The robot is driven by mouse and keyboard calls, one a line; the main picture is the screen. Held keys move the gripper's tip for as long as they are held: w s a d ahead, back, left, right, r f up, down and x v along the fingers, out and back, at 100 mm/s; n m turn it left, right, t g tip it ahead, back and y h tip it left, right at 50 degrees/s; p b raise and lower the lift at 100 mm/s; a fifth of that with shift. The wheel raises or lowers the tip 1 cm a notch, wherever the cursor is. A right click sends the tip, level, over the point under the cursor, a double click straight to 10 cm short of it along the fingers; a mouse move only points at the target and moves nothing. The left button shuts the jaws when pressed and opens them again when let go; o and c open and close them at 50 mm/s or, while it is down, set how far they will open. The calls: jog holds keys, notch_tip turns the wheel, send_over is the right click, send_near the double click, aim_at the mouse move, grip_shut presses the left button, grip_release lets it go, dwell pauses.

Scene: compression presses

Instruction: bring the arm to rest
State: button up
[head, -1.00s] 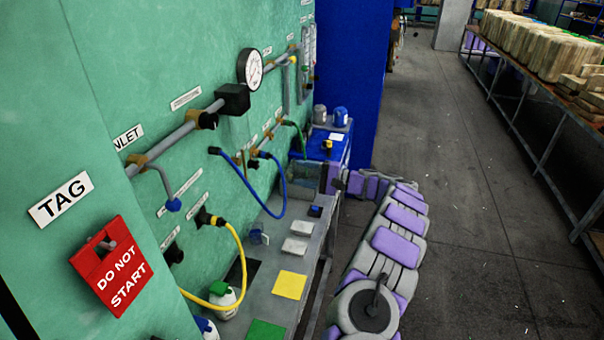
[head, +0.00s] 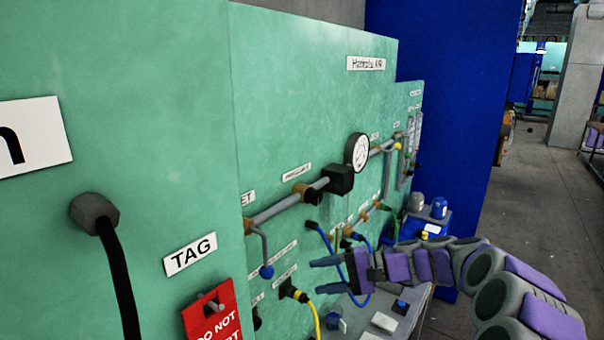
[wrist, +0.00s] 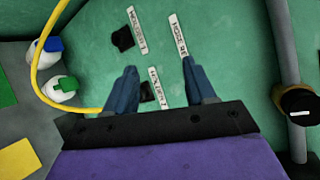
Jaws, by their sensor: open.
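My gripper (head: 328,272) is at the end of my purple and grey arm, in front of the green panel (head: 310,120) in the head view. Its fingers point left, over the blue hose (head: 362,270). In the wrist view my gripper (wrist: 163,90) shows two dark blue fingers standing apart with nothing between them. Behind them are the green panel and its white holder labels (wrist: 160,86). I cannot tell whether the fingers touch the hose.
A grey pipe (head: 275,210) with a gauge (head: 357,152) runs along the panel. A red tag (head: 212,318) hangs at lower left. A yellow hose (wrist: 42,70) and bottles (wrist: 62,90) are left in the wrist view. Open floor (head: 500,190) lies right of the blue column (head: 440,110).

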jog(key=s+a+f+n+g+h, duration=0.1)
jog(key=s+a+h, duration=0.1)
jog(key=s, duration=0.6)
jog(key=s+a+f+n+g+h+b, duration=0.1)
jog(key=s+n+g+h, duration=0.1)
jog(key=s, duration=0.5)
jog(key=s+a+f+n+g+h, duration=0.1)
jog(key=s+a+h, duration=0.15)
jog(key=s, duration=0.55)
jog(key=s+d+f+h, duration=0.3)
jog(key=s+d+h, duration=0.1)
jog(key=s+d, duration=0.3)
jog(key=s+d+f+n+h+b, duration=0.1)
jog(key=s+d+f+h, duration=0.2)
jog(key=s+d, duration=0.4)
jog(key=s+h, duration=0.1)
jog(key=s, duration=0.4)
jog(key=shift+f, duration=0.35)
